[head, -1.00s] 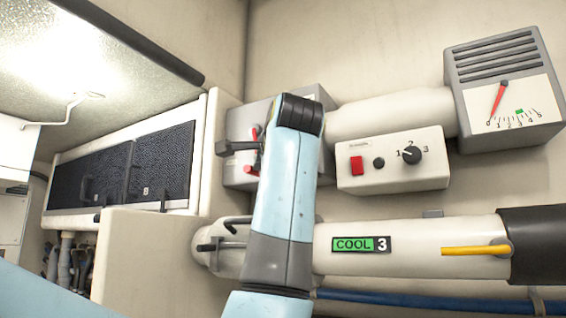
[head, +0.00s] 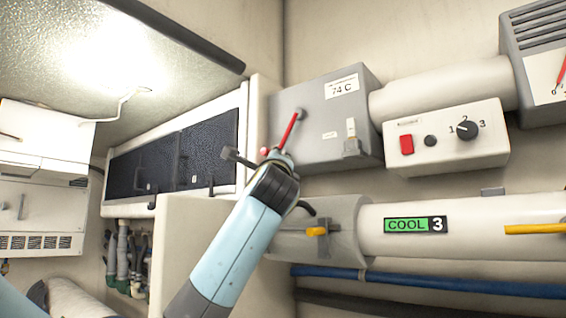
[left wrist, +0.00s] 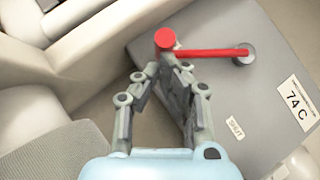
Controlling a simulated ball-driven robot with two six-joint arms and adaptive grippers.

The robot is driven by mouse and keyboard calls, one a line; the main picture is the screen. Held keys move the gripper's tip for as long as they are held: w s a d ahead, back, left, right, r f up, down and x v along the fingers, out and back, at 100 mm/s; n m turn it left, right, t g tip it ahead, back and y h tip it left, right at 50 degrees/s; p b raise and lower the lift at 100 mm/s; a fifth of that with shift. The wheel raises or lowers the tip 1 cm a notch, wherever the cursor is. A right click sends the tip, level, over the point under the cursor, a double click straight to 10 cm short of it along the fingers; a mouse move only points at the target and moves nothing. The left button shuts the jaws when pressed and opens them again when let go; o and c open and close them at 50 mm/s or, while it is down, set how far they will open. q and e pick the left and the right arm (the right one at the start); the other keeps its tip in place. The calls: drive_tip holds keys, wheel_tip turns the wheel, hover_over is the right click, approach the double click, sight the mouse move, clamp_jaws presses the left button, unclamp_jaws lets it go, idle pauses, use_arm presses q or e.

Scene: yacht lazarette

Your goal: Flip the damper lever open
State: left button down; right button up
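The damper lever (head: 289,130) is a red rod with a red round knob on the front of a grey box (head: 340,92). In the left wrist view the lever (left wrist: 210,53) runs left from a grey pivot to its knob, and a label (left wrist: 235,127) on the box seems to read SHUT. My left gripper (left wrist: 162,72) is just short of the knob, its fingers partly apart with a narrow gap and nothing between them. I cannot tell whether a fingertip touches the knob. In the head view my left wrist mostly hides the gripper. My right gripper is out of view.
A switch box (head: 447,137) with a red switch and dial sits right of the grey box. Below runs a white duct (head: 470,225) marked COOL 3, with yellow handles (head: 318,231). Dark-panelled lockers (head: 175,160) and a pale partition (head: 195,240) stand left.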

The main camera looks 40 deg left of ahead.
use_arm(q)
drive_tip(key=shift+a+m+t, duration=0.25)
drive_tip(key=shift+m+t, duration=0.05)
idle(0.4)
drive_tip(key=shift+s+d+f, duration=0.1)
drive_tip(key=s+d, duration=0.8)
drive_tip(key=s, duration=0.1)
drive_tip(key=shift+s+d+f, duration=0.15)
drive_tip(key=shift+s+d, duration=0.05)
drive_tip(key=shift+s, duration=0.15)
